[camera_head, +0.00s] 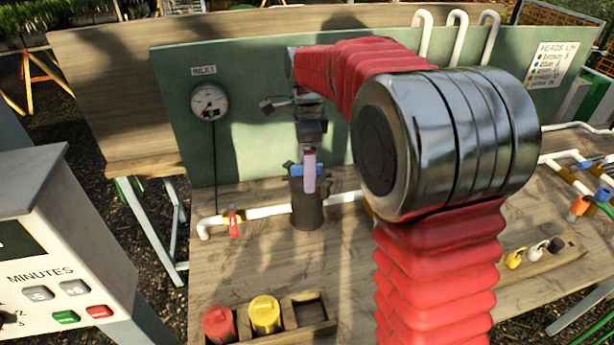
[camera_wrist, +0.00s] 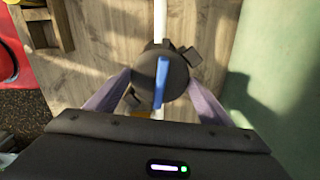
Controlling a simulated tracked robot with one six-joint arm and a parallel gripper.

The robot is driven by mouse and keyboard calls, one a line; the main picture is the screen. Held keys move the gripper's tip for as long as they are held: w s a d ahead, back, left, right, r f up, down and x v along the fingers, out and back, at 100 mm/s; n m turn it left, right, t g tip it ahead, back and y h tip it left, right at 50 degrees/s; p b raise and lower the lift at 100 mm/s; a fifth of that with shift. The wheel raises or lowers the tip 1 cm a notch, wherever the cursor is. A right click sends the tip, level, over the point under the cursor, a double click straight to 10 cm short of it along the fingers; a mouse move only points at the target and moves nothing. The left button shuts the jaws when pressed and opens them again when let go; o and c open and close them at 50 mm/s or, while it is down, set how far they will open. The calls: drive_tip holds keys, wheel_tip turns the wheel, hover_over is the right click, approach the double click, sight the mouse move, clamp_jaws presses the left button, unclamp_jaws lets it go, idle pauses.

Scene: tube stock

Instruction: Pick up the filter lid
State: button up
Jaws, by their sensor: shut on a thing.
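The filter lid is a dark round cap with a blue bar across its top, and in the wrist view the lid (camera_wrist: 148,72) sits between the fingers of my gripper (camera_wrist: 160,84). My gripper (camera_head: 309,172) is shut on the lid's sides from above. In the head view the lid's blue bar (camera_head: 297,170) shows beside the near finger, which hides part of the lid. The dark filter body (camera_head: 307,213) stands upright on the wooden bench directly below. I cannot tell whether the lid is raised from the body.
A white pipe (camera_head: 265,212) with a red-handled valve (camera_head: 233,224) runs past the filter. A gauge (camera_head: 209,101) hangs on the green back panel (camera_head: 260,140). A wooden rack (camera_head: 318,327) holds red and yellow canisters in front. Bench between filter and rack is clear.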

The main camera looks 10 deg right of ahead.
wheel_tip(320, 180, up, 10)
drive_tip(key=shift+r, duration=0.1)
idle(0.6)
drive_tip(key=shift+r, duration=0.1)
idle(0.5)
drive_tip(key=shift+r, duration=2.35)
